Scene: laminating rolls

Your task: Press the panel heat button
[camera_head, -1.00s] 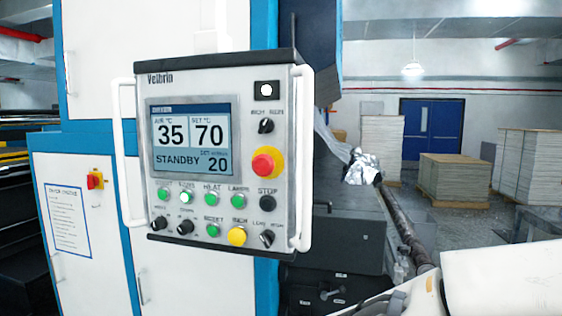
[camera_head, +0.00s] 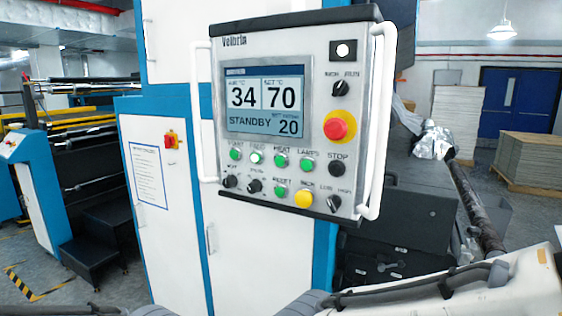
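The control panel (camera_head: 212,60) is a white box with a dark top edge and a white handle on each side. Its screen (camera_head: 268,102) reads 34 and 70, then STANDBY and 20. The heat button (camera_head: 281,160) is a green round button under the HEAT label, in the upper button row. Nothing touches or covers it. White and grey links of my arm show along the bottom right. Neither of my grippers is in view.
A red emergency stop (camera_head: 337,126) on yellow, a black stop button (camera_head: 336,168) and a yellow button (camera_head: 303,198) share the panel. A white cabinet (camera_head: 165,225) with blue edges stands behind. A roller shaft (camera_head: 480,215) runs at right, with stacked sheets (camera_head: 540,140) beyond.

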